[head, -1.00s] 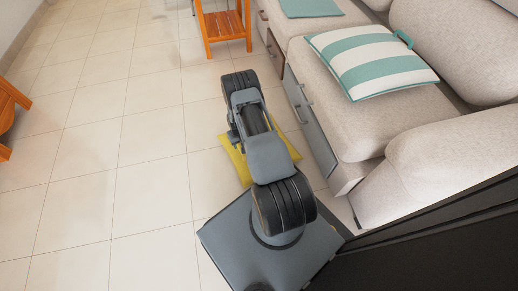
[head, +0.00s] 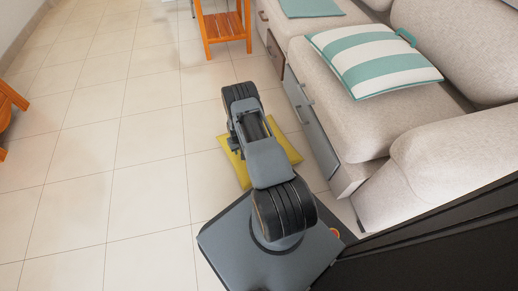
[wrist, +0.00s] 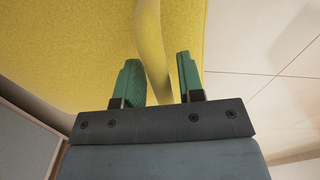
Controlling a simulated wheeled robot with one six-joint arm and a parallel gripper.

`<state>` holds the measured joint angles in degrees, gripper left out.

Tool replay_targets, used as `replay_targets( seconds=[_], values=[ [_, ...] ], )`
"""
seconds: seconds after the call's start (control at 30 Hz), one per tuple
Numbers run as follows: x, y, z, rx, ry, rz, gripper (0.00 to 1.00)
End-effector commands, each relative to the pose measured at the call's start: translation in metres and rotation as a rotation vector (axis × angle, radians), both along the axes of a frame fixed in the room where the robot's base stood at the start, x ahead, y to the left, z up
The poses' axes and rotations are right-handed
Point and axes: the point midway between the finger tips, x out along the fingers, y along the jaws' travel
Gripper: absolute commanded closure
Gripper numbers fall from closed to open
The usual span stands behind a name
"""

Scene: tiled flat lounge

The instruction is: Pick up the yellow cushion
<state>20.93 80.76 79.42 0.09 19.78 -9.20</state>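The yellow cushion (head: 237,165) lies on the tiled floor beside the sofa. My arm covers its middle in the head view, and my gripper is hidden there. In the wrist view the cushion (wrist: 60,45) fills the upper left, close to my gripper. My gripper (wrist: 158,62) has its two green fingers apart. A narrow yellow strap or loop (wrist: 151,50) of the cushion passes between them. A gap shows between the strap and at least the right finger, so it is not clamped.
The beige sofa (head: 350,125) with grey drawer fronts stands close on the right. A green-and-white striped cushion (head: 380,65) and a teal cushion (head: 308,7) lie on it. A small orange wooden table (head: 223,28) stands beyond. The floor (head: 140,160) to the left is clear.

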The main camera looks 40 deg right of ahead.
Motion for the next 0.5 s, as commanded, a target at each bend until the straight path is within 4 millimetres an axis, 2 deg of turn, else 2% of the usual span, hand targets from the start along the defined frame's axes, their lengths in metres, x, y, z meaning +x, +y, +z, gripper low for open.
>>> replay_targets(
  seconds=[0.07,0.33,0.5],
  values=[
    [0.0000,0.0000,0.0001,0.000,0.000,0.000,0.73],
    [-0.0001,0.0000,0.0002,0.000,0.000,0.000,0.98],
    [0.0000,0.0000,0.0002,0.000,0.000,0.000,1.00]
  ],
)
